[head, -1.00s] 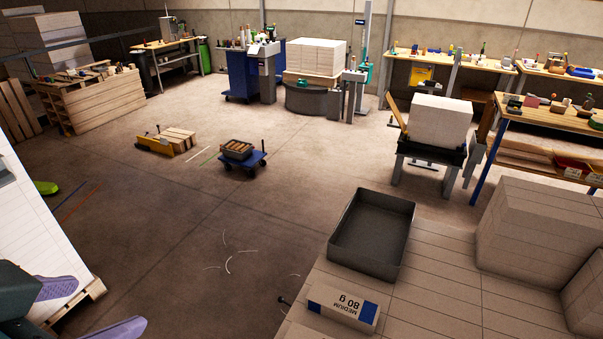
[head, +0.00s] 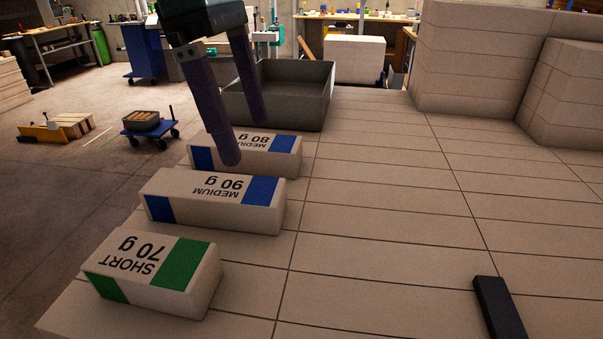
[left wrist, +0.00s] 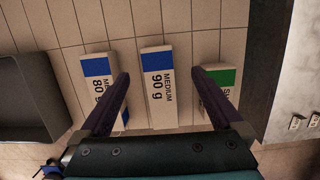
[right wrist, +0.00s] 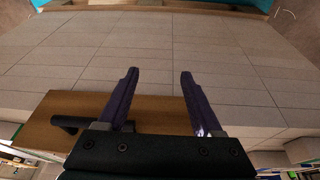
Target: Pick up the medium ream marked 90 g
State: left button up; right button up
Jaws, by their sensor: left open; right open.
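The medium ream marked 90 g (head: 212,203) is a light block with blue ends. It lies between the 80 g medium ream (head: 255,158) and the green-ended 70 g short ream (head: 153,275). My left gripper (head: 241,138) is open and empty, pointing down above the reams. In the left wrist view, the 90 g ream (left wrist: 159,95) shows between the spread fingers (left wrist: 159,74), apart from both. The 80 g ream (left wrist: 97,85) is partly behind one finger, the 70 g ream (left wrist: 222,80) partly behind the other. My right gripper (right wrist: 159,74) is open and empty.
The reams lie on a pale, jointed block surface (head: 380,215), mostly clear to their right. A dark grey tray (head: 300,95) stands behind them, and taller pale stacks (head: 475,60) at the back right. A dark bar (head: 500,308) shows at lower right. Floor drops off at left.

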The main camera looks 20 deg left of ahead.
pick_arm(q)
jog(key=y, duration=0.2)
send_over(213, 185)
jog(key=shift+w+f+g+b, duration=0.1)
jog(key=shift+f+g+b, duration=0.25)
jog(key=shift+f, duration=0.3)
notch_tip(213, 185, down, 3)
jog(key=shift+a+f, duration=0.1)
jog(key=shift+f, duration=0.05)
notch_tip(213, 185, down, 6)
jog(key=shift+p, duration=0.55)
jog(key=shift+c, duration=0.2)
grip_shut()
